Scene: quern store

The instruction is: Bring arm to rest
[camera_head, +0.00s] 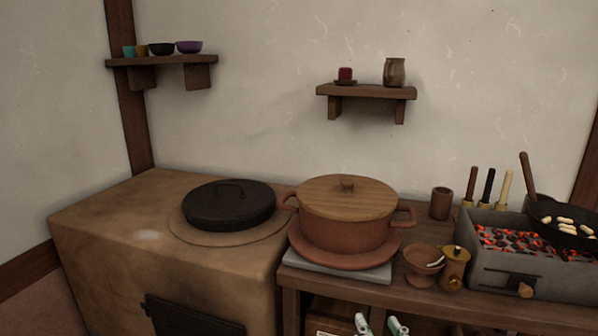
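Two pale fingertips with grey-green pads show at the bottom edge, right of centre. I take them to be my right gripper (381,326). The tips are apart with nothing visible between them, in front of the counter's front edge. The rest of that gripper and its arm are below the picture. My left gripper and arm are not in view.
The counter (425,298) holds a lidded clay pot (345,228), a small bowl (423,262), a brass-lidded jar (454,268) and a brazier (490,272) with glowing coals and a pan (567,232). A black lidded pan (229,206) sits on the clay stove (120,225).

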